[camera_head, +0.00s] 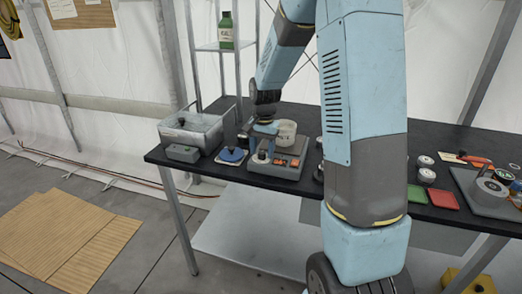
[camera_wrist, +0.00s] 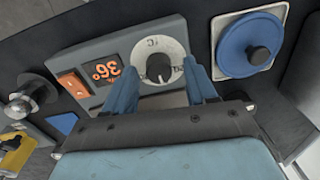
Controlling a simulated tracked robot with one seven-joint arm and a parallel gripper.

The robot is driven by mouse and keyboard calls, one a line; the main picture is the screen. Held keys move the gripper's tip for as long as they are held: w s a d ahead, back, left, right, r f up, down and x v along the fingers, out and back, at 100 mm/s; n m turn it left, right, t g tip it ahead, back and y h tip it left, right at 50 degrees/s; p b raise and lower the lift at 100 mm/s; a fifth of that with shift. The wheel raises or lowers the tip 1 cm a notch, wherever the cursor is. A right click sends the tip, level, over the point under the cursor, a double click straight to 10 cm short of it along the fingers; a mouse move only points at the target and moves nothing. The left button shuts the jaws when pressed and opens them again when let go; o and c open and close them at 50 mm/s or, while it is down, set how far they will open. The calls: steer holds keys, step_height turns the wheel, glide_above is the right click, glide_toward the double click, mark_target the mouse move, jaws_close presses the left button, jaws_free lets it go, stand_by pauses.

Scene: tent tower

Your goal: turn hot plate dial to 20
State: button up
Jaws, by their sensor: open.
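Beside the dial, a display (camera_wrist: 103,71) shows orange digits that look like 36, tilted. My gripper (camera_head: 263,146) is over the dial end of the hot plate. In the wrist view my gripper (camera_wrist: 162,80) is open, its blue fingers on either side of the dial. I cannot tell whether they touch it.
A blue round lid-like disc (camera_wrist: 247,45) on a pale square base lies beside the hot plate. A metal tub (camera_head: 192,130) and grey box (camera_head: 182,153) stand to the left. Green (camera_head: 416,195) and red (camera_head: 442,200) pads and jars lie to the right.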

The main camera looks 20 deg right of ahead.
steer(key=shift+f, duration=0.15)
steer(key=shift+a, duration=0.15)
jaws_close()
stand_by(0.4)
